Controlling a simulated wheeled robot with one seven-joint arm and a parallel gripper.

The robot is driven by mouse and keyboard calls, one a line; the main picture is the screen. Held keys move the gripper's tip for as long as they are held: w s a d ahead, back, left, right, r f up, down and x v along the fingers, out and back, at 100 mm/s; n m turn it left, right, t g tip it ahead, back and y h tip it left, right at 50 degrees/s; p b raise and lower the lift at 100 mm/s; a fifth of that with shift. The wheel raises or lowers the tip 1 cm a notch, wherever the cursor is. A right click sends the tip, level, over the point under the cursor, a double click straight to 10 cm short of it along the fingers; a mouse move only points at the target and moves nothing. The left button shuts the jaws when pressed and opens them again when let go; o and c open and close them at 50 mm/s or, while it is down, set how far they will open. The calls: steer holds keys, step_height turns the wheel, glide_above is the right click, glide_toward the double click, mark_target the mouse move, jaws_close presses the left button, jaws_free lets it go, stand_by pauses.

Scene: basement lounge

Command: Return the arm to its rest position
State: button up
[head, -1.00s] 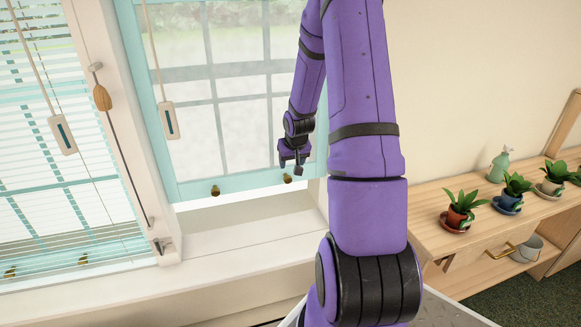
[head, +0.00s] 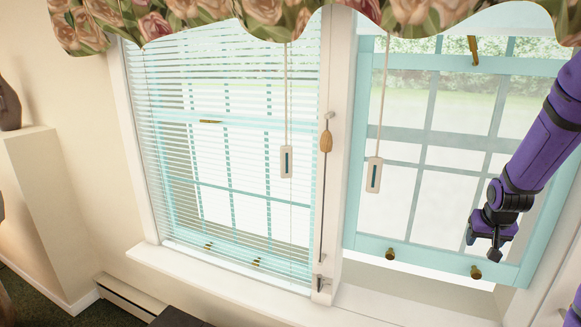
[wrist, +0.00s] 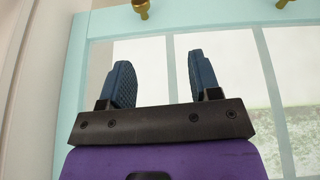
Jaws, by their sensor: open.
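My gripper (head: 483,240) is at the right of the head view, on the end of my purple arm. It hangs in front of the lower part of the right window sash (head: 409,178), near the brass knobs (head: 476,271) on its bottom rail. In the wrist view, my gripper (wrist: 160,83) shows two dark blue fingers set apart, with nothing between them. The turquoise window frame (wrist: 190,22) and brass knobs (wrist: 141,8) lie beyond the fingers. Most of my arm is outside the head view's right edge.
The right sash is raised a little above the sill (head: 375,303). The left window is covered by blinds (head: 225,140). Cords with pulls (head: 287,162) and a wand (head: 326,142) hang nearby. A floral valance (head: 205,12) runs along the top. A pedestal (head: 35,190) stands at far left.

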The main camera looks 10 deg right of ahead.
steer(key=s+a+r+n, duration=0.1)
steer(key=s+a+r, duration=0.2)
steer(key=a+r, duration=0.6)
steer(key=s+a+r+n, duration=0.2)
steer(key=s+a+r, duration=0.2)
steer(key=a+r, duration=0.5)
steer(key=s+a+r+n+y, duration=0.1)
steer(key=s+a+r, duration=0.2)
steer(key=s+a, duration=0.2)
steer(key=s+a+r+n+t+y, duration=0.1)
steer(key=s+a+r, duration=0.2)
steer(key=s+a, duration=0.3)
steer(key=s, duration=0.5)
steer(key=shift+a+n+y, duration=0.2)
steer(key=shift+n+y, duration=0.1)
